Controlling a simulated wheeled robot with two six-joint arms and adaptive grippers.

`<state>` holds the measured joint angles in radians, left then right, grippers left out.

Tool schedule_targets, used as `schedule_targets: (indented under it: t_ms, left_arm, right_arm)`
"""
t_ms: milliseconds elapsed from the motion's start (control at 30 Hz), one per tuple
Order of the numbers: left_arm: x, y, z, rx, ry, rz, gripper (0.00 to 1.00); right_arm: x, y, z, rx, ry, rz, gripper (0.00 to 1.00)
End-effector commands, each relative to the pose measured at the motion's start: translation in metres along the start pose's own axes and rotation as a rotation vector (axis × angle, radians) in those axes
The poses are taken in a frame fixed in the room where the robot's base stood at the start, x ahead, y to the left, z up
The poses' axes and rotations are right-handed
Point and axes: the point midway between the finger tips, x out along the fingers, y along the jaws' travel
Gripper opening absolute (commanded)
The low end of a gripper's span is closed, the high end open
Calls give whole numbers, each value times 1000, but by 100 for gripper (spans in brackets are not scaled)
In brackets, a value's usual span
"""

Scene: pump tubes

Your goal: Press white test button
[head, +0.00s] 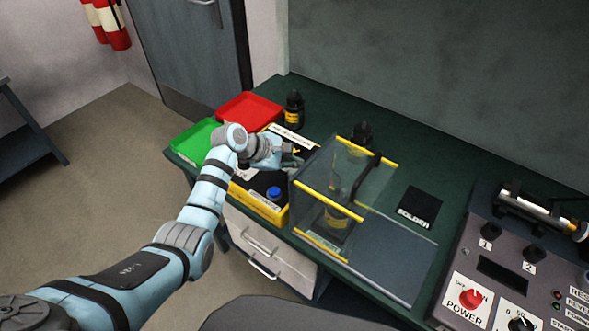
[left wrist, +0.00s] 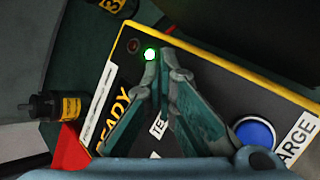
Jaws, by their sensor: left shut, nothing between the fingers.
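The tester box (head: 262,207) is yellow with a black top and stands on the green bench; its top fills much of the left wrist view (left wrist: 262,82). My left gripper (head: 291,160) is shut and empty over the box top. In the left wrist view its fingertips (left wrist: 162,56) appear beside a bright green-white light (left wrist: 151,54). A label starting "TE" (left wrist: 157,128) shows partly between the fingers. I cannot pick out the white test button; the fingers cover that part of the panel. Whether the fingertips touch the panel, I cannot tell. My right gripper is not in view.
A blue button (left wrist: 253,137) sits on the same panel. A clear case with yellow edges (head: 320,190) stands close to the right of my gripper. Red (head: 248,108) and green (head: 195,142) trays lie behind and left. A control console (head: 520,270) is at right.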

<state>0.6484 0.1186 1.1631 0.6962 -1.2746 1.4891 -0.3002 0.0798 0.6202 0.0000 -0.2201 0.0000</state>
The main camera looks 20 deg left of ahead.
Motion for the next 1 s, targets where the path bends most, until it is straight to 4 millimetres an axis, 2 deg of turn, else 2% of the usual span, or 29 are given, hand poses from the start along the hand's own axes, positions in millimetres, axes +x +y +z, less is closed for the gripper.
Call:
schedule_targets:
  t_ms: [1000]
  left_arm:
    - [8,-6,-5,0,0,0,0]
  right_arm:
    - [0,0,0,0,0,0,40]
